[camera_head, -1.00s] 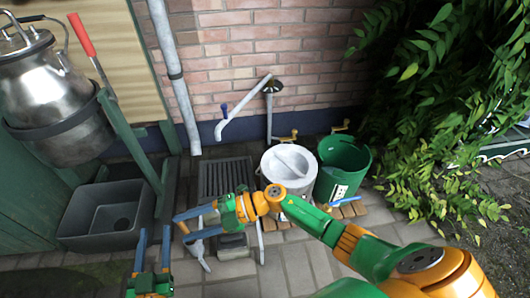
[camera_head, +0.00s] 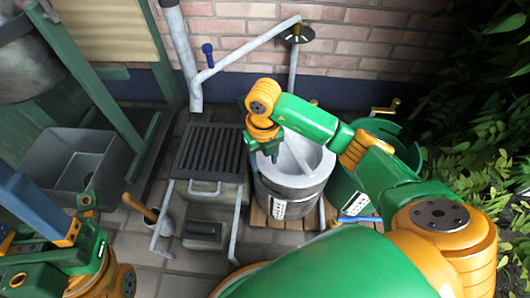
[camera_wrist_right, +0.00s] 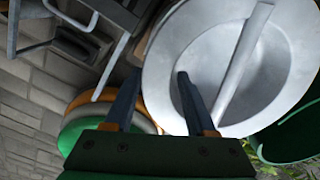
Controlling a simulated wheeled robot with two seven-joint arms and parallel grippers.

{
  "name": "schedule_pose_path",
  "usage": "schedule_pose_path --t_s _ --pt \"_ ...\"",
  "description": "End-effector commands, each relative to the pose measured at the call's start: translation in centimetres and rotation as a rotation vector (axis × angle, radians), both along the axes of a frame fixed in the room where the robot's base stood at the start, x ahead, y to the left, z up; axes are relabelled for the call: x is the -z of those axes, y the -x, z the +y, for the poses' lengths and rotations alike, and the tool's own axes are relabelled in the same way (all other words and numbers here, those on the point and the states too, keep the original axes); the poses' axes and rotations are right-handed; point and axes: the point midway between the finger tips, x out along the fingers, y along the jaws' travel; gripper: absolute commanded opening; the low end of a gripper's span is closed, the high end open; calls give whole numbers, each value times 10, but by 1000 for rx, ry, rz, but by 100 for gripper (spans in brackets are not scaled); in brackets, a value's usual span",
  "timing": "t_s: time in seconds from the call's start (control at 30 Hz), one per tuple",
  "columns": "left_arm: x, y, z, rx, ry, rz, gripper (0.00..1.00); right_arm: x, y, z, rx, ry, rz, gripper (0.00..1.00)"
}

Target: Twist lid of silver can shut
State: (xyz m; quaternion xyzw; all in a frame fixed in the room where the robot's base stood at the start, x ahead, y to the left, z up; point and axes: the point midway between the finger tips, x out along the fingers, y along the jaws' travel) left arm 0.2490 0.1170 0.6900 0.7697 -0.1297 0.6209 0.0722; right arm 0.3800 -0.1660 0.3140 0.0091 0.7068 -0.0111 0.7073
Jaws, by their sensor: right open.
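The silver can (camera_head: 290,205) stands on a wooden slatted base, with a pale round lid (camera_head: 315,160) crossed by a straight raised bar (camera_head: 299,153). The lid and bar also show large in the right wrist view (camera_wrist_right: 243,62). My right gripper (camera_head: 265,157) points down at the lid's left side, its jaws apart and empty. In the right wrist view its fingers (camera_wrist_right: 158,78) appear near the lid's left edge, left of the bar. Contact cannot be told. My left gripper (camera_head: 45,215) is at the lower left, partly out of frame, away from the can.
A green bucket (camera_head: 345,195) stands right of the can, partly behind my right arm. A slatted grate (camera_head: 207,155) is to the left, and a grey sink (camera_head: 75,160) farther left. A pipe (camera_head: 245,48) runs along the brick wall behind. Leaves (camera_head: 485,140) fill the right.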

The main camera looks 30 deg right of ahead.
Motion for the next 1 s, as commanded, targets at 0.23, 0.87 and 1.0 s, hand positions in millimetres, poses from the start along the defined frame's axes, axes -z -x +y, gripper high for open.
schedule_pose_path --t_s 0.23,0.87,1.0 --pt "3 2 2 5 13 -36 50 15 0 0 -1 -1 0 56" --pt "3 2 1 5 12 -34 50 14 0 0 -1 -1 1 0" --pt "3 2 1 5 12 -34 50 14 0 0 -1 -1 1 0"
